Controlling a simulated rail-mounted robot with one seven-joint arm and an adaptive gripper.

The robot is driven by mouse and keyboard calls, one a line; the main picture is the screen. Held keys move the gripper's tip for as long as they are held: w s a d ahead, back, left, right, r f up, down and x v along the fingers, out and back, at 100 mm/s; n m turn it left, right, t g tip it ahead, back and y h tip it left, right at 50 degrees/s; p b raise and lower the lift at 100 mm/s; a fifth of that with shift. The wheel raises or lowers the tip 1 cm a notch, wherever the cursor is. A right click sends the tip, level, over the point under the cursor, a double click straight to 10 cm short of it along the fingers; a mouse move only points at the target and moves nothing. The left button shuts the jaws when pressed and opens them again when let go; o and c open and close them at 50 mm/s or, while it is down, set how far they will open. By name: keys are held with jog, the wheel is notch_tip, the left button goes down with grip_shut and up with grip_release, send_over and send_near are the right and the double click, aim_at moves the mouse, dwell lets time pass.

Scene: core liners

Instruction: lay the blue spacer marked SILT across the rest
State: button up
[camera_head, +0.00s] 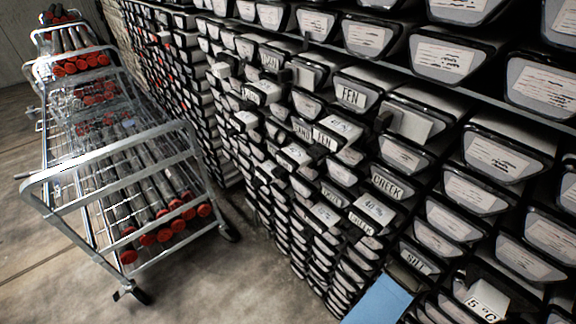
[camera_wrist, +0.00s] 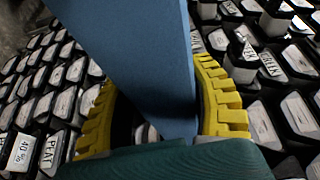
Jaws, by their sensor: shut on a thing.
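A long flat blue spacer (camera_wrist: 135,55) fills the upper middle of the wrist view. My gripper (camera_wrist: 160,95) is shut on it, with a yellow ribbed finger on each side. No marking shows on its visible face. In the head view a flat blue piece (camera_head: 380,300), which looks like the same spacer, enters at the bottom edge in front of the rack; my gripper does not show there. A black-rimmed core liner end marked SILT (camera_head: 415,262) is just above and right of it. I cannot make out the rest in either view.
A rack of black-rimmed core liner ends (camera_head: 480,150) fills the right and middle, some with labels or blocks jutting out. A metal trolley (camera_head: 110,215) with red-capped tubes stands at left. Bare concrete floor (camera_head: 220,285) lies between them.

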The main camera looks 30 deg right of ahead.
jog(key=shift+a, duration=0.3)
